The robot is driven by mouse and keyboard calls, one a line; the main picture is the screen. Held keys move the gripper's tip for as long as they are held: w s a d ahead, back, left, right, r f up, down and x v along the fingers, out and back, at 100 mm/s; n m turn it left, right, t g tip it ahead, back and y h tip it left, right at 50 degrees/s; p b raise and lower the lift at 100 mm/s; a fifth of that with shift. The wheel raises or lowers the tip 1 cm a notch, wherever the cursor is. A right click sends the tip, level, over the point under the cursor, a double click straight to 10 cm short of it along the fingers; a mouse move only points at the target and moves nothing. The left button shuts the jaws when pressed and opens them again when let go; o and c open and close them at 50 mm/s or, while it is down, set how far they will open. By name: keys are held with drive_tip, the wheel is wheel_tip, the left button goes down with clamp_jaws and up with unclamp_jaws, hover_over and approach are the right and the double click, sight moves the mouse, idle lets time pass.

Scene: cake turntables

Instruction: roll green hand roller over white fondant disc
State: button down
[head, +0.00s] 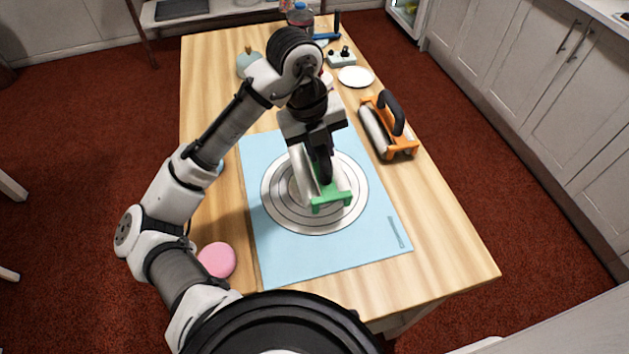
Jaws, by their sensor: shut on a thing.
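The green hand roller (331,201) has a green frame, a pale cylinder and a dark handle. My gripper (324,160) points down and is shut on its handle. The roller is over the middle of a silver ringed turntable (284,218); I cannot tell whether it touches what is below. A white disc (355,77) lies flat on the table's far right part, well beyond the gripper; I cannot tell if it is fondant or a plate. The roller and arm hide part of the turntable's middle, so anything white under the roller is unclear.
The turntable stands on a light blue mat (300,262) on the wooden table (440,262). An orange hand roller (403,151) stands at the right edge. A pink disc (217,260) lies at the near left. A grey control box (341,59) and bottle (299,16) are at the far end.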

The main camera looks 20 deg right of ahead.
drive_tip(key=shift+r+p, duration=1.35)
drive_tip(key=shift+r, duration=0.5)
